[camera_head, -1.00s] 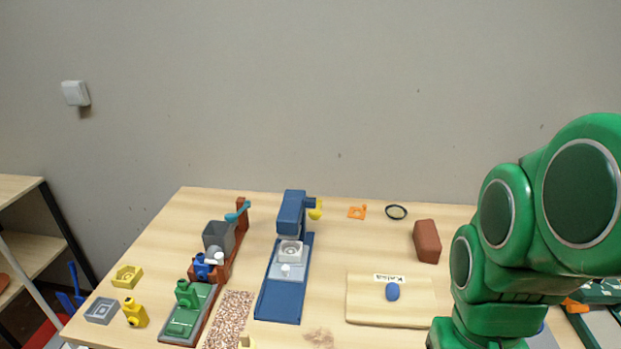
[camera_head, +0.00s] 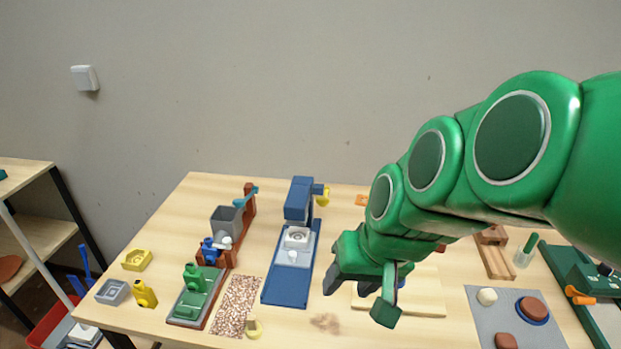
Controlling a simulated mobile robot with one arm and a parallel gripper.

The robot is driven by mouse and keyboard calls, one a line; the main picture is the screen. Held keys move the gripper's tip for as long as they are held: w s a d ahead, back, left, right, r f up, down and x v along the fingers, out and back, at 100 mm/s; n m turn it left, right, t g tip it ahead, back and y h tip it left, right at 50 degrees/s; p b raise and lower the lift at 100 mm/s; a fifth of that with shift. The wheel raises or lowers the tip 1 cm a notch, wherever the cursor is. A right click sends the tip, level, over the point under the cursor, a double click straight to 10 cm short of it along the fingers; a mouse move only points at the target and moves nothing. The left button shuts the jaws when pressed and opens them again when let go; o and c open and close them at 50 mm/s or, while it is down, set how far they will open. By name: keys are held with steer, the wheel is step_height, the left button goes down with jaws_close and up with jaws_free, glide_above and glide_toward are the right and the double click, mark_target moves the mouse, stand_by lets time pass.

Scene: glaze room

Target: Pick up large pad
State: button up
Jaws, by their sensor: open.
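No label marks the large pad, so I cannot be sure which thing it is. On a grey mat (camera_head: 478,325) at the right lie a reddish-brown round piece (camera_head: 533,309) with a blue rim, a smaller reddish-brown piece (camera_head: 506,341) and a whitish lump (camera_head: 487,297). The round piece is the larger of the two brown ones. My gripper (camera_head: 361,298) is open and points down, left of the mat and in front of a pale board (camera_head: 427,290). My gripper and arm hide part of the board.
A blue press-like stand (camera_head: 290,285) stands left of my gripper. A green machine (camera_head: 590,290) is at the right edge.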

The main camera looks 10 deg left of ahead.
steer(key=w+a+r+m+t+y, duration=0.1)
steer(key=w+a+r+t, duration=0.2)
steer(key=a, duration=0.7)
steer(key=w+a+m+t+y, duration=0.1)
steer(key=w+a+t+y, duration=0.2)
steer(key=a, duration=0.6)
steer(key=w+a+r+m+t, duration=0.15)
steer(key=w+a, duration=0.35)
steer(key=a, duration=0.5)
steer(key=m+t+h, duration=0.1)
steer(key=t+h, duration=0.7)
steer(key=h, duration=0.3)
glide_above(251, 324)
steer(key=s+a, duration=0.2)
steer(key=s, duration=0.3)
step_height(251, 324, down, 6)
steer(key=r, duration=0.1)
step_height(251, 324, down, 22)
steer(key=shift+r, duration=0.2)
steer(key=shift+w+d+f, duration=0.1)
steer(key=shift+w+d, duration=0.1)
steer(key=shift+w, duration=0.5)
steer(key=shift+w+d, duration=0.2)
steer(key=shift+w, duration=0.5)
steer(key=w, duration=0.1)
steer(key=w+d, duration=0.1)
steer(key=w, duration=0.1)
steer(key=shift+d+f, duration=0.1)
steer(key=shift+w+d, duration=0.1)
steer(key=shift+w, duration=0.75)
